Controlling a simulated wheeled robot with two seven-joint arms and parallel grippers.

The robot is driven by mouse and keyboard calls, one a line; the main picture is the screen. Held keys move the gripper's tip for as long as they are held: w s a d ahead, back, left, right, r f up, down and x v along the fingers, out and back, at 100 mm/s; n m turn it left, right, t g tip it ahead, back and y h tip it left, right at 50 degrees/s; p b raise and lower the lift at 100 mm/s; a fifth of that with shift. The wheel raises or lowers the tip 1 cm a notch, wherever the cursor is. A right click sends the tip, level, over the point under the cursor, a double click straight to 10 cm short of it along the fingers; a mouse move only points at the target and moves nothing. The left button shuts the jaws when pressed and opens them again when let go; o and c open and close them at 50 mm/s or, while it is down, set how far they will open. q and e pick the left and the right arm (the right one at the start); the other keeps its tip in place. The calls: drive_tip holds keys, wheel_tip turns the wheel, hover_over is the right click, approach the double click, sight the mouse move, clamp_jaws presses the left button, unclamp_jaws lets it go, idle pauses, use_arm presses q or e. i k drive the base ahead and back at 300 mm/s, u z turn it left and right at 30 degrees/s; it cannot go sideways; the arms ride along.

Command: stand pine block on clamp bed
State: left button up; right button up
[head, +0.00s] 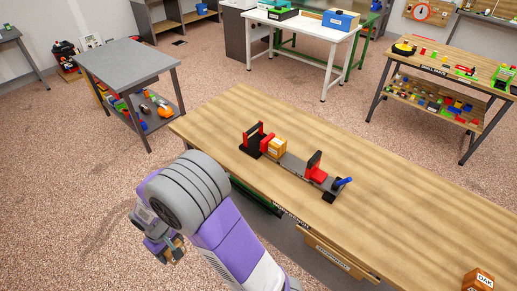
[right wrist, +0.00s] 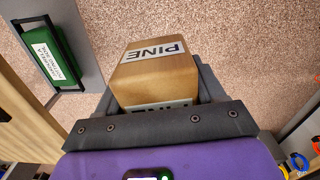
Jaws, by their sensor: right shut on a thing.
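The pine block (right wrist: 158,78) is light wood with white PINE labels, seen close up in the right wrist view. My right gripper (right wrist: 160,108) is shut on it, and a dark finger hides its lower part. In the head view my purple arm bends down at the left and my right gripper (head: 167,243) hangs over the floor, off the bench's near side. The clamp has a dark grey bed (head: 292,164) with red uprights on the bench. An orange-tan block (head: 277,147) sits at its left upright; its label is too small to read. My left gripper is out of view.
The wooden workbench (head: 390,195) is largely clear right of the clamp, with an OAK block (head: 479,280) at its near right. A grey table (head: 125,62) with a loaded lower shelf stands at left. A green box (right wrist: 50,55) shows in the right wrist view.

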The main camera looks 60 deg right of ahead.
sight(293, 163)
drive_tip(key=z, duration=0.75)
drive_tip(key=i, duration=0.9)
drive_tip(key=z, duration=1.4)
drive_tip(key=i, duration=0.75)
drive_tip(key=z, duration=0.05)
